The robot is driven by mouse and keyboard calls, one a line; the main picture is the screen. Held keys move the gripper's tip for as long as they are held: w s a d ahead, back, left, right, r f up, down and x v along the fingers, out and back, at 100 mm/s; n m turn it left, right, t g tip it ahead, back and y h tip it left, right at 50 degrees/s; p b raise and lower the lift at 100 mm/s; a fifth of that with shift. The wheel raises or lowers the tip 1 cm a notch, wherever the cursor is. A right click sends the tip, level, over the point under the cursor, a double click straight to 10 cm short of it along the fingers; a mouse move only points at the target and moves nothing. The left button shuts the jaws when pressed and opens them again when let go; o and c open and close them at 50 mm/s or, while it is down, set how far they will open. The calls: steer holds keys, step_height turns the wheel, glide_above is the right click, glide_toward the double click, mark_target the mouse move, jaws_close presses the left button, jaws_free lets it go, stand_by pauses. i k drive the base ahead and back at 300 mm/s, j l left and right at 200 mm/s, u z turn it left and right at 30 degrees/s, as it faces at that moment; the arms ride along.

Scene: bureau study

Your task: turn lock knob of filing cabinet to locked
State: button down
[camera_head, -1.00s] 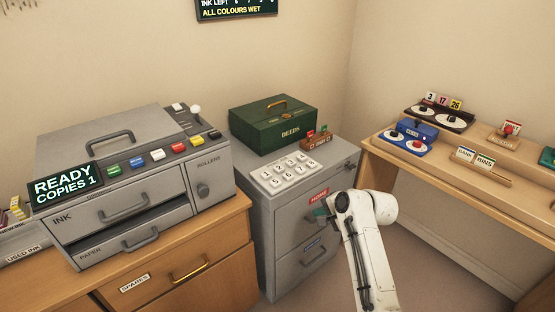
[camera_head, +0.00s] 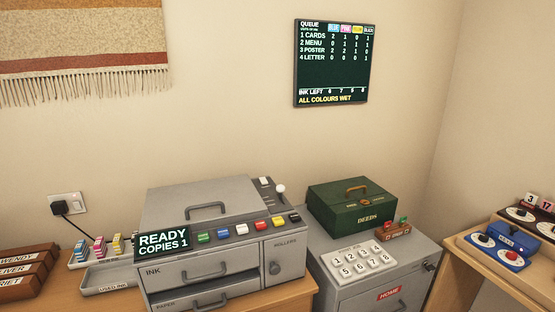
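The grey filing cabinet (camera_head: 391,291) stands right of the copier in the head view, with only its top and upper front showing. A red HOME label (camera_head: 388,293) is on its front. A small dark lock knob (camera_head: 429,266) shows at the upper right of the front; its setting is too small to tell. My gripper and arm are out of this view.
On the cabinet stand a green DEEDS box (camera_head: 352,206), a white number pad (camera_head: 358,260) and a small red-brown block (camera_head: 394,232). The grey copier (camera_head: 205,250) is at the left. A wooden desk (camera_head: 462,281) with blue dials (camera_head: 497,251) is at the right.

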mark_target(430, 268)
steer(key=i+l, duration=0.1)
steer(key=l, duration=0.4)
steer(key=i+l, duration=0.15)
steer(key=l, duration=0.35)
steer(key=i+l, duration=0.1)
steer(key=l, duration=0.4)
steer(key=i+l, duration=0.1)
steer(key=l, duration=0.4)
steer(key=u, duration=0.05)
